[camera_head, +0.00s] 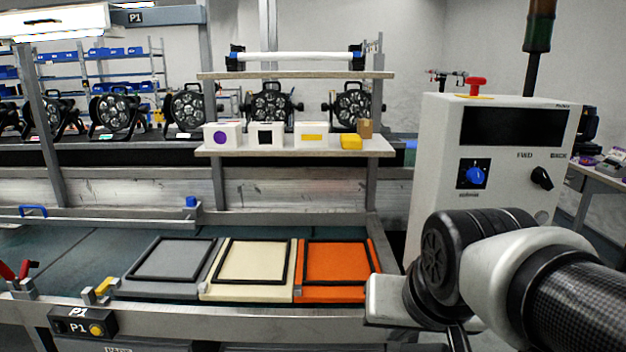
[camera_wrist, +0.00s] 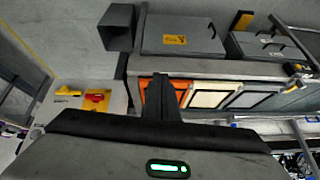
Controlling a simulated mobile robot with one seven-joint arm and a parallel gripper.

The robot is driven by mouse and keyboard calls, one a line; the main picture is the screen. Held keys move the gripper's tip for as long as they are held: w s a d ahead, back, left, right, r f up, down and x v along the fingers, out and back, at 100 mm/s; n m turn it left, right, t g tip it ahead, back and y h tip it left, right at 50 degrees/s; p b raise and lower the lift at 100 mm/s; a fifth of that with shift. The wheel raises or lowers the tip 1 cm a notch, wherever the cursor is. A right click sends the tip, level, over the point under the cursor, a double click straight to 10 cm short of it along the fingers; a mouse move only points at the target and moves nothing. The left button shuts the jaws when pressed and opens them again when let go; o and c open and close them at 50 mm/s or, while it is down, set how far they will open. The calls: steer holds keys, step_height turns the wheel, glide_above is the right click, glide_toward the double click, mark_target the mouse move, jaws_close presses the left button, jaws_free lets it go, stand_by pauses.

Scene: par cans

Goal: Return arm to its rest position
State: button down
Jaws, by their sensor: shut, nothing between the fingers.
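My arm (camera_head: 480,255) reaches in from the lower right of the head view, folded in front of the white control cabinet (camera_head: 440,150). Its gripper end is mostly hidden behind the dark wrist joint or below the picture edge. In the wrist view my gripper (camera_wrist: 161,82) shows as a dark narrow shape at the middle, its fingers together with nothing held. Behind it in that view lie the orange tray (camera_wrist: 185,86), the cream tray (camera_wrist: 212,92) and the grey tray (camera_wrist: 250,96), apart from the fingers.
The workbench's front rail (camera_head: 230,312) runs along below the three trays. A shelf (camera_head: 300,148) above holds white boxes with coloured marks and a yellow block (camera_head: 351,142). Several stage lamps stand behind. The cabinet has a red button (camera_head: 477,84) on top, close behind my arm.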

steer(key=s+d+n, duration=0.1)
steer(key=s+d, duration=0.1)
steer(key=s, duration=0.3)
step_height(320, 180, up, 24)
steer(key=p, duration=2.4)
steer(key=shift+g, duration=0.4)
steer(key=shift+d, duration=0.15)
